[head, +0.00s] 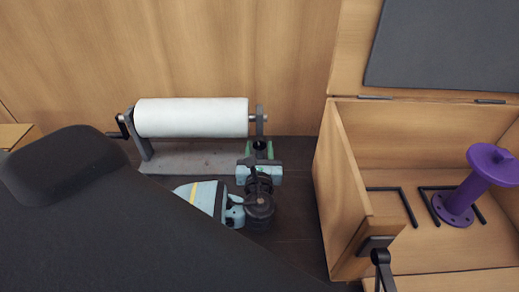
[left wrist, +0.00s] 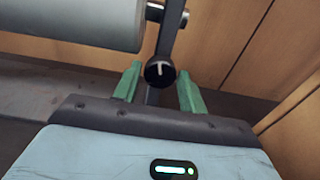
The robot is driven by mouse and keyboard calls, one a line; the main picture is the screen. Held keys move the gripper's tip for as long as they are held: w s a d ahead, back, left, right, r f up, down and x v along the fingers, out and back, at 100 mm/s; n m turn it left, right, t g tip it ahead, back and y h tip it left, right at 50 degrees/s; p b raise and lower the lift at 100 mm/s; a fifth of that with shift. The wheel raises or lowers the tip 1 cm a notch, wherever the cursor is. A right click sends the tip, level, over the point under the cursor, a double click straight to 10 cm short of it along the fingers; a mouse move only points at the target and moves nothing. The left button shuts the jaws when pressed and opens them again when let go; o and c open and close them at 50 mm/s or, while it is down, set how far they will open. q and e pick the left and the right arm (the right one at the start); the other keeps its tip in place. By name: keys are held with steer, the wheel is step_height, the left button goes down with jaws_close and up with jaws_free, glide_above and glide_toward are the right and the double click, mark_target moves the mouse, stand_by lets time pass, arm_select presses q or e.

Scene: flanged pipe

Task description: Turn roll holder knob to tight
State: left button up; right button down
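The roll holder (head: 190,160) stands against the back wall with a white roll (head: 192,117) on its bar. The roll also shows in the left wrist view (left wrist: 75,20). A round black knob (left wrist: 160,71) with a pale pointer line sits on the holder's right upright (left wrist: 172,35). My left gripper (head: 260,150) is at the foot of that upright. Its green fingers (left wrist: 160,76) are open, one on each side of the knob, with gaps visible. In the head view the gripper hides the knob. My right gripper is not in view.
An open wooden box (head: 343,190) stands right of the left gripper, its wall close by. Inside are a purple flanged pipe (head: 468,190) and black brackets (head: 398,204). A black crank (head: 117,129) is at the roll holder's left end. My dark arm covers the lower left.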

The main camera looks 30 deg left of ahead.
arm_select(q)
steer(key=c, duration=0.6)
steer(key=shift+n, duration=0.4)
steer(key=n, duration=0.2)
steer(key=shift+n, duration=0.4)
steer(key=n, duration=0.3)
steer(key=shift+f+n, duration=0.1)
steer(key=shift+n, duration=0.3)
steer(key=n, duration=0.4)
steer(key=shift+n+b, duration=0.35)
steer(key=shift+n, duration=1.65)
